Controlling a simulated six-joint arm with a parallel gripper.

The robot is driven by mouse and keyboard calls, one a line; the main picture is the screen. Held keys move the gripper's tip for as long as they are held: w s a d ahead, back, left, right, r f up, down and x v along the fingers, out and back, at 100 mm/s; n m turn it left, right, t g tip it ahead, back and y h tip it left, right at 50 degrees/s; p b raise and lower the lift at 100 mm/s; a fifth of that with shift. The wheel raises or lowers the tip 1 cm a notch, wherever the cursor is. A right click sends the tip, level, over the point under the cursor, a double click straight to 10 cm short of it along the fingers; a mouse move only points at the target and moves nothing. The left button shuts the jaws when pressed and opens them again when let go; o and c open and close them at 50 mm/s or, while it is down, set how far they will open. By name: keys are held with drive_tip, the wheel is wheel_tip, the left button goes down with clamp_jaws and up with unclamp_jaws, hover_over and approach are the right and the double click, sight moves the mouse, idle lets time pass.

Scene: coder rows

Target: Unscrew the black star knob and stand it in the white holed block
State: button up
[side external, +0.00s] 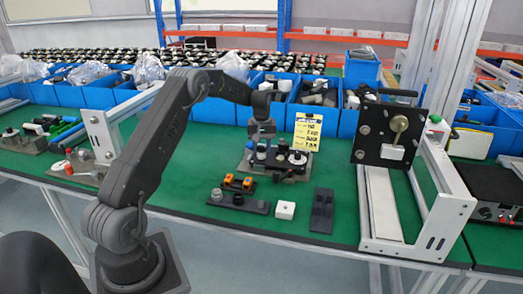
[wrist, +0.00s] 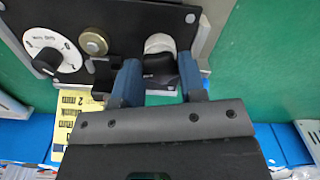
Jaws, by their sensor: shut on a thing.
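My gripper (wrist: 160,82) has its two blue fingers on either side of the black star knob (wrist: 160,65) and is shut on it. Behind the knob is a round white piece (wrist: 159,43) on the dark fixture plate (wrist: 118,15). I cannot tell whether the knob is still on its thread. In the side view my gripper (side external: 262,148) points down at the left part of the fixture, and the knob is too small to make out. The white holed block (side external: 285,210) stands on the green table in front of the fixture, apart from my gripper.
A white dial with a black pointer knob (wrist: 45,60) and a brass round part (wrist: 93,40) sit beside the held knob. A yellow label (side external: 307,132) stands behind. A dark strip with parts (side external: 238,201) and a black block (side external: 322,210) flank the white block.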

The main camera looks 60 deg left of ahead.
drive_tip(key=n, duration=0.5)
drive_tip(key=shift+n, duration=0.3)
drive_tip(key=n, duration=0.3)
drive_tip(key=shift+n, duration=0.3)
drive_tip(key=shift+n, duration=0.7)
drive_tip(key=n, duration=0.5)
drive_tip(key=shift+n, duration=0.3)
drive_tip(key=n, duration=0.5)
drive_tip(key=shift+n, duration=0.3)
